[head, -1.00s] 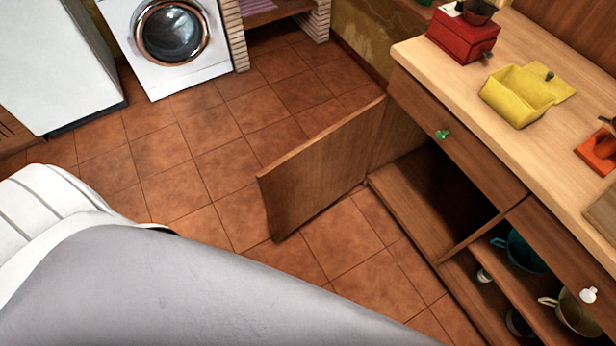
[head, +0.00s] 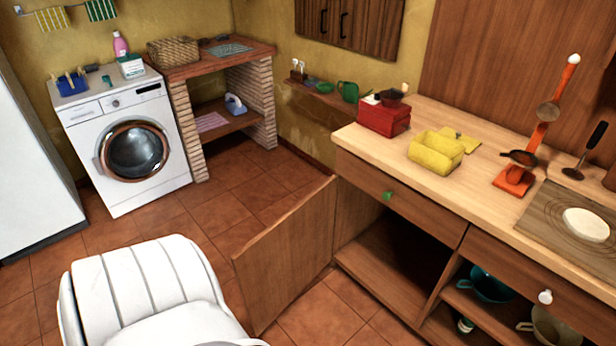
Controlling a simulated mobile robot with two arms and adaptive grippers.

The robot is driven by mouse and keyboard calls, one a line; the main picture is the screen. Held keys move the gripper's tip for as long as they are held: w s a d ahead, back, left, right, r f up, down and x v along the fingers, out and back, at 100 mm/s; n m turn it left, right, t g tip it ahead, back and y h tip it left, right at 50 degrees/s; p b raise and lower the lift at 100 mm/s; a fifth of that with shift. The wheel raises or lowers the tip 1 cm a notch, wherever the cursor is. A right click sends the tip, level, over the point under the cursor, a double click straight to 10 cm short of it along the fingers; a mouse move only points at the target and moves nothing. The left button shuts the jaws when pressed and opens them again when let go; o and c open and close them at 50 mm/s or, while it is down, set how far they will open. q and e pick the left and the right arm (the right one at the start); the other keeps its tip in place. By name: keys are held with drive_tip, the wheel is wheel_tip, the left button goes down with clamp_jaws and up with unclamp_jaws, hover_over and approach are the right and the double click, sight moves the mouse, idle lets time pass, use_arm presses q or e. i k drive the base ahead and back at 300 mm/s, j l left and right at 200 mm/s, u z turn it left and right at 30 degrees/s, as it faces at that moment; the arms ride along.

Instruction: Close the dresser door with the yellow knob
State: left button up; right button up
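The wooden dresser (head: 400,216) stands at the right. One of its doors (head: 288,254) stands wide open, swung out to the left over the floor tiles. No yellow knob shows on the door face in view; its other face is hidden. The drawer above the opening has a green knob (head: 388,195), and the drawer to its right has a white knob (head: 545,297). A white and grey part of my own body fills the lower left, short of the open door. Neither of my grippers is in view.
The dresser top holds a red box (head: 384,117), a yellow box (head: 436,151), an orange utensil stand (head: 514,180) and a wooden board. A washing machine (head: 126,146) and brick counter (head: 190,128) stand at the back. Tiled floor (head: 232,196) is clear between them and the door.

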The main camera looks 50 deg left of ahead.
sight(271, 271)
drive_tip(key=j+z, duration=0.1)
drive_tip(key=j, duration=0.45)
drive_tip(key=k+j+z, duration=0.1)
drive_tip(key=j, duration=0.4)
drive_tip(key=k+j+z, duration=0.1)
drive_tip(key=j, duration=0.4)
drive_tip(key=k+j+z, duration=0.1)
drive_tip(key=j, duration=0.45)
drive_tip(key=k+j, duration=0.1)
drive_tip(key=j, duration=0.4)
drive_tip(key=k+j, duration=0.1)
drive_tip(key=j, duration=0.4)
drive_tip(key=k+j, duration=0.1)
drive_tip(key=j, duration=0.4)
drive_tip(key=k+j, duration=0.15)
drive_tip(key=j, duration=0.35)
